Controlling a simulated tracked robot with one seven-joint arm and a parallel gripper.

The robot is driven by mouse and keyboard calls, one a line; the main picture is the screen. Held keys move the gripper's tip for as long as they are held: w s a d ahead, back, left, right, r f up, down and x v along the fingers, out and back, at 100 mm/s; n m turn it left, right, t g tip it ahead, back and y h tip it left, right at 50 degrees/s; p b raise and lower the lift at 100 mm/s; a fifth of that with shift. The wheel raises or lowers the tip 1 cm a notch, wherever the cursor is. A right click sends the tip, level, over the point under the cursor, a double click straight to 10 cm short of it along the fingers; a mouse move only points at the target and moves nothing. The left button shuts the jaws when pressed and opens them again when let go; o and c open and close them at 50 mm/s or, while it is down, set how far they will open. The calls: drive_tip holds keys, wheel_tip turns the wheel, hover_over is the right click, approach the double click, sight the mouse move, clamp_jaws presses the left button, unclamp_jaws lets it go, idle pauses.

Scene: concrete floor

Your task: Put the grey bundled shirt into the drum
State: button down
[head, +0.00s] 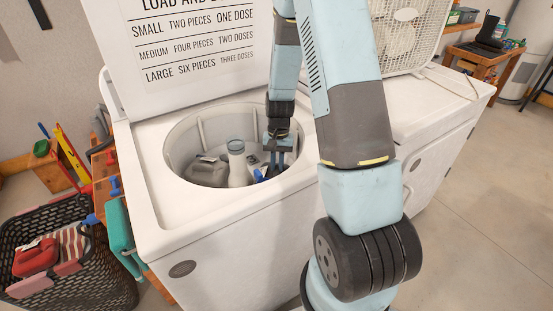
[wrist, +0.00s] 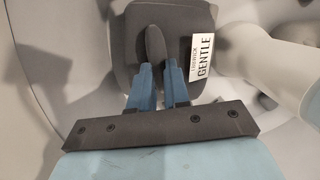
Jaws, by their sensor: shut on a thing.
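The grey bundled shirt (wrist: 125,50) is a dark, rounded block with a raised ridge and a white tag reading "GENTLE". In the wrist view, my gripper (wrist: 157,68) has its blue fingers closed on either side of the ridge. In the head view, my gripper (head: 270,170) reaches down inside the washer drum (head: 187,138), right of the pale central post (head: 237,168). The drum's rim and my gripper hide most of the held shirt there. I cannot tell whether it touches the drum floor. The post also shows at the right in the wrist view (wrist: 265,60).
Another grey bundle (head: 207,172) lies in the drum, left of the post. The washer lid (head: 200,45) stands open behind. A dark basket (head: 100,275) with red and striped bundles stands at lower left. A white fan (head: 405,35) stands right of the lid.

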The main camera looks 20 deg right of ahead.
drive_tip(key=shift+f, duration=0.35)
drive_tip(key=c, duration=1)
unclamp_jaws()
drive_tip(key=shift+r, duration=13.05)
drive_tip(key=s+r+n+t, duration=0.1)
drive_tip(key=s+r+t, duration=0.1)
drive_tip(key=s+r, duration=0.2)
drive_tip(key=s+a+r+n+t, duration=0.1)
drive_tip(key=s+r+n+t, duration=0.1)
drive_tip(key=s, duration=0.8)
drive_tip(key=s+a+r+n+t+h, duration=0.1)
drive_tip(key=s+r+t, duration=0.2)
drive_tip(key=s+r, duration=0.3)
drive_tip(key=shift+s+r+n, duration=0.15)
drive_tip(key=shift+s+n, duration=0.15)
drive_tip(key=shift+s, duration=0.7)
